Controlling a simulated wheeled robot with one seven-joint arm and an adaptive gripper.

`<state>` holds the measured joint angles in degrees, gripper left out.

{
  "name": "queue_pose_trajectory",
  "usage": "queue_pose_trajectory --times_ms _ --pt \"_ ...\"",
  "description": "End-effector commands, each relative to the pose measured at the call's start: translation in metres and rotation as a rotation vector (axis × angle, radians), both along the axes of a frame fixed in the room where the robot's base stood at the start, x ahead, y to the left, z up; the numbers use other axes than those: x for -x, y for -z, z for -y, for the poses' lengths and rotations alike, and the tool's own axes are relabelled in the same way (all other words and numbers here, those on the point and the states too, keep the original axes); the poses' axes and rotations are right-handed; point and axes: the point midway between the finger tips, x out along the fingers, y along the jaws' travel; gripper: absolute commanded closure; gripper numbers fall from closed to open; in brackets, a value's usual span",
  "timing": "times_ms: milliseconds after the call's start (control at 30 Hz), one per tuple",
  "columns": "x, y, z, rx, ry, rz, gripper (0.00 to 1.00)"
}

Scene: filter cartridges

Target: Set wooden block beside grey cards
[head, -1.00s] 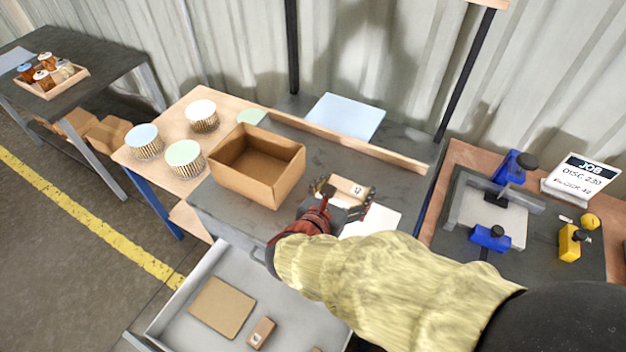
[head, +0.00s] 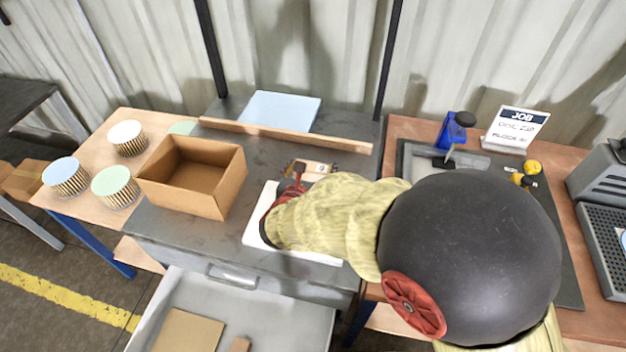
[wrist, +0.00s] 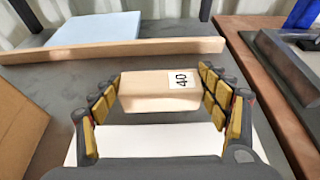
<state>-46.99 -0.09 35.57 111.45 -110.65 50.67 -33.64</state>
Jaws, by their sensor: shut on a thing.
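The wooden block (head: 320,168) is pale wood with a white label; in the wrist view the label on the block (wrist: 150,92) reads 40. My gripper (head: 308,170) is shut on it, with yellow-padded fingers on both sides in the wrist view (wrist: 160,86). The block is over the dark bench top, just behind a white sheet (head: 256,222); I cannot tell whether it touches the bench. My arm hides part of the sheet and of the block. I cannot make out any cards that are clearly grey; a pale blue flat slab (head: 282,110) lies at the back.
An open cardboard box (head: 195,200) stands left of my gripper. A wooden strip (head: 285,134) crosses the bench behind the block. Pleated filters (head: 115,182) stand on the left table. An open drawer (head: 290,325) is in front. A job sign (head: 515,128) and clamp fixture are right.

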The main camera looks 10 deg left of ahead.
Motion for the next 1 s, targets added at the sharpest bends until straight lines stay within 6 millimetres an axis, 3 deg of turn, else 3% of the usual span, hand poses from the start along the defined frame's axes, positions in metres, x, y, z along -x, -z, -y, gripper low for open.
queue_pose_trajectory --times_ms 167,400,800,833,1000 --pt "-0.008 0.01 0.003 0.001 0.0 0.0 0.52" --pt "-0.009 0.042 0.002 0.002 -0.002 0.001 0.52" --pt "-0.009 0.044 0.002 0.0 -0.001 0.001 0.52" --pt "-0.009 0.044 0.002 0.0 -0.001 0.001 0.24" --pt "-0.009 0.043 0.002 0.0 -0.001 0.001 0.14"
